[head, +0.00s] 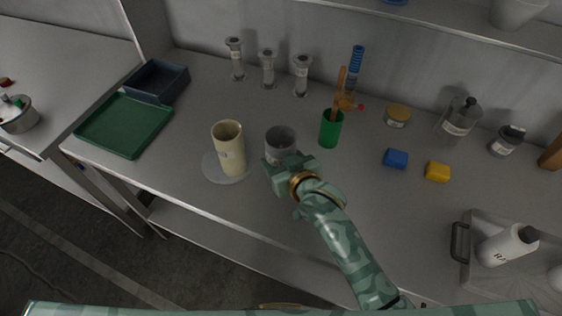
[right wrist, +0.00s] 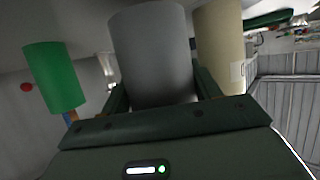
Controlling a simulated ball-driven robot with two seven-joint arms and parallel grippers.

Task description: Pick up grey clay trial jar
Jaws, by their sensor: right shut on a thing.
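The grey clay trial jar (head: 281,139) stands upright near the middle of the bench in the head view. In the right wrist view the grey jar (right wrist: 152,55) fills the middle, between the two fingers. My right gripper (head: 287,163) is at the near side of the jar and shut on it. In the right wrist view the gripper (right wrist: 155,97) has a finger on each side of the jar. I cannot tell whether the jar touches the bench, as the gripper hides its lower part. My left gripper is not in view.
A cream jar (head: 229,148) on a pale round disc (head: 211,168) stands close left of the grey jar. A green cup (head: 331,128) with tools stands close right. Blue (head: 395,158) and yellow (head: 437,171) blocks lie farther right. The bench front is clear.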

